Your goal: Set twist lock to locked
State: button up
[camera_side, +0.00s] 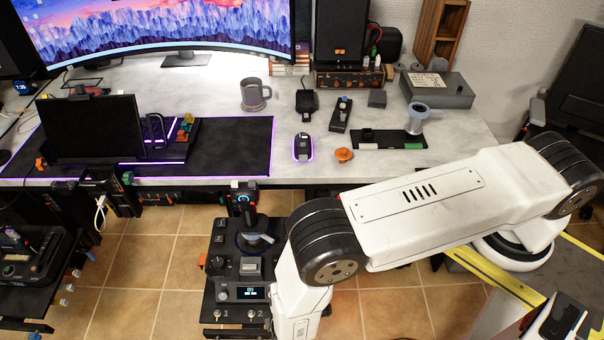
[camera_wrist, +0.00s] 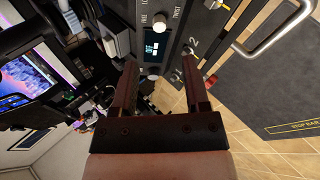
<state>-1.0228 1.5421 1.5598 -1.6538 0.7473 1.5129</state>
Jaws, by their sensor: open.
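The black control panel (camera_side: 226,262) stands below the desk edge in the side view, with a joystick (camera_side: 244,203) at its back. In the wrist view the panel (camera_wrist: 122,11) fills the top middle. A round silver knob (camera_wrist: 157,27) there has FREE, LOCK and TWIST lettering around it; its setting cannot be read clearly. A small lit display (camera_wrist: 153,47) lies just below the knob. My gripper (camera_wrist: 160,62) is open and empty, its two dark fingers apart and pointing at the display area, short of the knob. In the side view my arm hides the gripper.
Small toggles marked 1 (camera_side: 217,315) and 2 (camera_side: 251,315) sit at the panel's front edge. Tiled floor (camera_side: 170,270) is clear left of the panel.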

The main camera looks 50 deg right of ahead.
jog(key=shift+w+f, duration=0.1)
jog(key=shift+x, duration=3.8)
grip_shut()
